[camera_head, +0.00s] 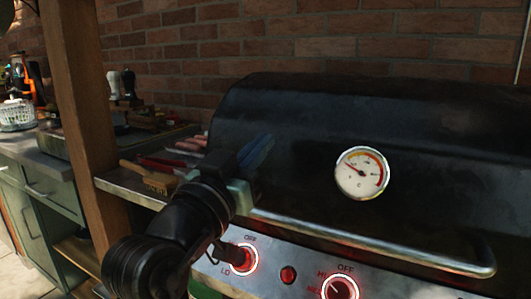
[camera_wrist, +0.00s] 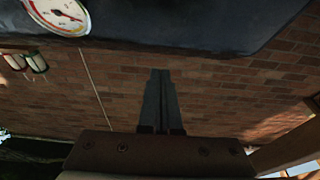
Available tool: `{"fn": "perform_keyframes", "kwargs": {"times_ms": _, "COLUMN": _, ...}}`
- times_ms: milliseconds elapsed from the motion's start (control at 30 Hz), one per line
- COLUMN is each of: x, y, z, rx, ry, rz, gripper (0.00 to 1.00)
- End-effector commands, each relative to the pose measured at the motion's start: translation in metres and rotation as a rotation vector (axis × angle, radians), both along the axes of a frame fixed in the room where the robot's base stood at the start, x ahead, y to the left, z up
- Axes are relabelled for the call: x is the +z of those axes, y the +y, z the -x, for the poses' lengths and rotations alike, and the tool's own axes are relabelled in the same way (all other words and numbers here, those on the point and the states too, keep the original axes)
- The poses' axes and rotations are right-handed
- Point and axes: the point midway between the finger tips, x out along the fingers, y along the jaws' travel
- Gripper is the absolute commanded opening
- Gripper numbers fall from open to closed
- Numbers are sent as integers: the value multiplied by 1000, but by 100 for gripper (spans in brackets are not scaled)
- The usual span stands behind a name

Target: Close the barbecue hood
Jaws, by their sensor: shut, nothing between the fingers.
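The black barbecue hood (camera_head: 300,115) fills the right of the head view. It looks lowered, with its lower front close above the control panel (camera_head: 311,272); whether it is fully seated I cannot tell. A round thermometer (camera_head: 362,173) is on its front, and a metal handle bar (camera_head: 400,256) runs along its lower front. My gripper (camera_head: 268,142) is in front of the hood's left part, above the handle's left end, which my arm partly hides. In the wrist view, my gripper (camera_wrist: 160,73) is shut and empty, with the dark hood (camera_wrist: 200,20) at the top.
A wooden post (camera_head: 80,105) stands left of the barbecue. A side shelf (camera_head: 128,190) holds a brush (camera_head: 150,177) and sausages. Red-lit knobs (camera_head: 243,259) line the panel. A brick wall (camera_head: 230,45) stands behind, and a green cabinet (camera_head: 40,192) is at the far left.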

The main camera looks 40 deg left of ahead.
Motion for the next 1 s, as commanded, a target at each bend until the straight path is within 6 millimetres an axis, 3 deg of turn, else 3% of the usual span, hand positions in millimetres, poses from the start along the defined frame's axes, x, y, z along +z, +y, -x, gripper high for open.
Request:
{"fn": "perform_keyframes", "kwargs": {"times_ms": 33, "x": -23, "y": -1, "z": 1, "rx": -1, "ry": -20, "rz": -4, "gripper": 0}}
{"fn": "perform_keyframes", "kwargs": {"times_ms": 400, "x": -81, "y": -4, "z": 10, "rx": -1, "ry": -174, "rz": -49, "gripper": 0}}
{"fn": "perform_keyframes", "kwargs": {"times_ms": 700, "x": -113, "y": -4, "z": 12, "rx": -1, "ry": -192, "rz": -56, "gripper": 0}}
{"fn": "perform_keyframes", "kwargs": {"times_ms": 1000, "x": -127, "y": -4, "z": 10, "rx": -1, "ry": -188, "rz": -55, "gripper": 0}}
